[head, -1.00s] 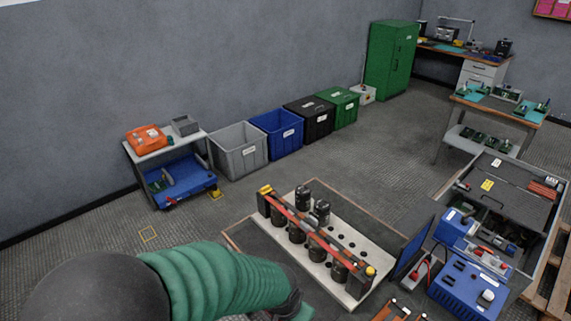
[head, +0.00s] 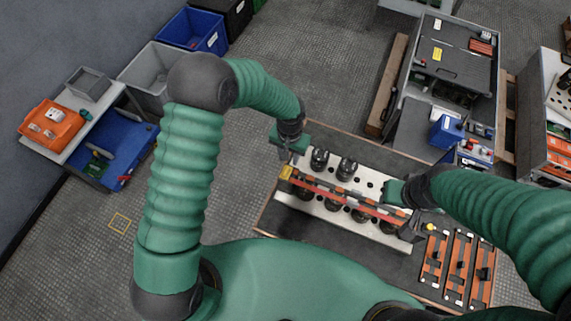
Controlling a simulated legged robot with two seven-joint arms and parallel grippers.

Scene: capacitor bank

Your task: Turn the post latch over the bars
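The capacitor bank's white base plate (head: 335,212) lies on a dark mat, with several black capacitors (head: 347,169) standing on it. Red and dark bars (head: 340,198) run lengthwise over one row of capacitors. A yellow piece (head: 286,172) sits on the post at the bars' left end; a smaller yellow knob (head: 430,227) shows at the right end. I cannot tell which is the post latch. My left gripper (head: 291,157) points down just above the left yellow piece; its opening is too small to tell. My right gripper (head: 392,194) is beside the bars' right part, its fingertips unclear.
Orange racks (head: 458,264) lie right of the bank. A cart with an orange case (head: 51,125) and blue tray stands at left, beside a grey bin (head: 152,75). A workbench (head: 452,60) stands behind at right. Floor around the mat's left is clear.

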